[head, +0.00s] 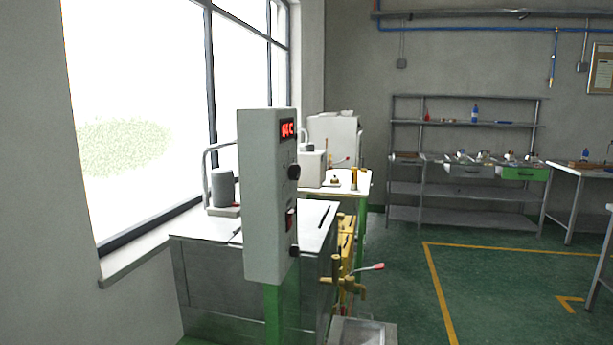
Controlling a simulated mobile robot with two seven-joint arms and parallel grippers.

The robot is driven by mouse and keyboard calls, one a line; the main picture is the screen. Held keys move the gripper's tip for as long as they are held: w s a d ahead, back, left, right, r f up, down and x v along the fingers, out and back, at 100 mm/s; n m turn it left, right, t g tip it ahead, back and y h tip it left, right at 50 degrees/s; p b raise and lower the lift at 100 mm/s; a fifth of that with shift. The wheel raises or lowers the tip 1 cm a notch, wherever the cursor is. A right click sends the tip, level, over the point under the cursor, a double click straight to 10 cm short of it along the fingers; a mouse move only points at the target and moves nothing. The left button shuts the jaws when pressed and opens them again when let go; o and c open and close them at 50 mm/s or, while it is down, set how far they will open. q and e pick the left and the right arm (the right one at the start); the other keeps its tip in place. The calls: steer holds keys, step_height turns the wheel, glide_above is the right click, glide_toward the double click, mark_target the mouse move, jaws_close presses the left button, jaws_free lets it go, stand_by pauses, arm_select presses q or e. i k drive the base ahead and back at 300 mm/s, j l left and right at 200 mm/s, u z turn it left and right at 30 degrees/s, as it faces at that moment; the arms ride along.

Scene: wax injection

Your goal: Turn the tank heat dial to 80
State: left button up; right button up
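A pale upright control box (265,200) stands left of centre on a green post. A red lit display (287,129) is near its top; I cannot read it surely at this angle. A black knob (294,172) sits below the display, with a red switch (290,218) under it and another black knob (294,251) lower down. I cannot tell which knob is the tank heat dial, and no dial marks are legible. The metal tank cabinet (205,285) stands behind the box. Neither of my grippers is in view.
A yellow valve assembly with a red-tipped lever (372,267) sticks out right of the box, above a grey tray (362,331). A white bench (345,184) and a metal shelf rack (465,188) stand farther back. The green floor (500,285) at right is open.

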mark_target(294, 172)
steer(key=u, duration=1.45)
steer(key=l, duration=4.45)
steer(key=k, duration=0.05)
